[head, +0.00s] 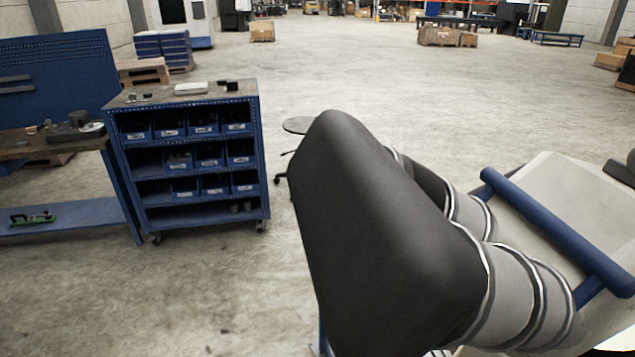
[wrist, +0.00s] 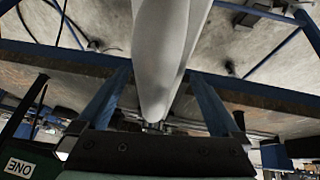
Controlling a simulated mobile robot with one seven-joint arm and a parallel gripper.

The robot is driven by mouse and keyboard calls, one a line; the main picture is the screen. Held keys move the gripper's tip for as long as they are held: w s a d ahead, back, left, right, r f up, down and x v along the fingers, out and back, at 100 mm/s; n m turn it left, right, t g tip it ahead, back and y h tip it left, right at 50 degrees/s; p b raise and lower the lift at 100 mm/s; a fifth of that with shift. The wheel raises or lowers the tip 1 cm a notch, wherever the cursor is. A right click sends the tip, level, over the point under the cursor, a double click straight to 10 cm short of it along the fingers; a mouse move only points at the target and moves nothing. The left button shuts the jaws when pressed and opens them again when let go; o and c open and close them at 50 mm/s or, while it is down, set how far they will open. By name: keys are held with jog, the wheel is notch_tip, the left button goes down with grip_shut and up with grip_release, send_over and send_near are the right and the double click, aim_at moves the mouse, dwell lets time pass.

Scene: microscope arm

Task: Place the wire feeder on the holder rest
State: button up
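In the wrist view, two blue bars that look like the fingers of my gripper (wrist: 158,76) stand well apart above a dark block with screws. A pale grey, tapering body (wrist: 160,45) comes down from the top edge into the gap between them. A gap shows between each bar and this body, and I cannot tell what it is or whether it lies between or behind the bars. I cannot pick out the wire feeder or the holder rest in either view. My gripper is not visible in the head view, where my dark arm link covers the middle.
A blue shelf cart (head: 190,216) with several bins stands left of centre, beside a blue workbench (head: 70,210). A round stool (head: 298,125) is partly hidden by my arm. A pale surface with a blue bar (head: 560,235) lies at right. Open floor (head: 400,80) stretches behind.

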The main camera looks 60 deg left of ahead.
jog(key=shift+r, duration=0.1)
jog(key=v, duration=1.2)
jog(key=shift+a, duration=0.15)
